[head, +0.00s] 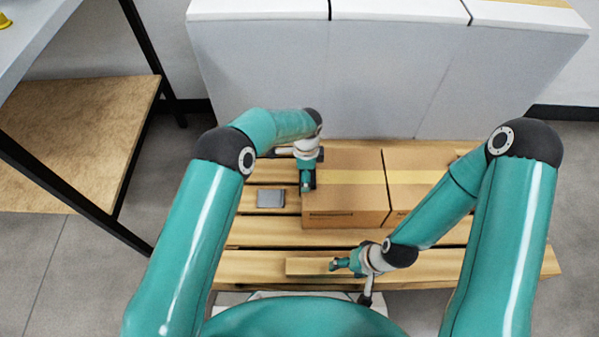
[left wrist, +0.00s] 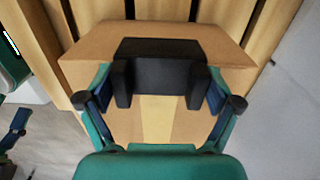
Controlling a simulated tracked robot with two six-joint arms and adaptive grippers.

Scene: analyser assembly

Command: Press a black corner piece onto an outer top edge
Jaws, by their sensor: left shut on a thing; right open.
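My left gripper (left wrist: 160,95) is shut on the black corner piece (left wrist: 158,65), which sits between its two fingers in the left wrist view. The piece lies over the cardboard box (left wrist: 95,65), near an edge of it; I cannot tell whether it touches the box. In the head view my left gripper (head: 308,180) is at the left end of the left cardboard box (head: 345,205), and the black piece cannot be made out. My right gripper (head: 340,265) is open and low over the front of the pallet. A second cardboard box (head: 400,195) stands to the right.
The boxes stand on a slatted wooden pallet (head: 240,262). A small grey flat block (head: 270,198) lies on the slats left of the boxes. A tall white panel (head: 300,80) stands behind. A table with a wooden lower shelf (head: 80,140) is at the left.

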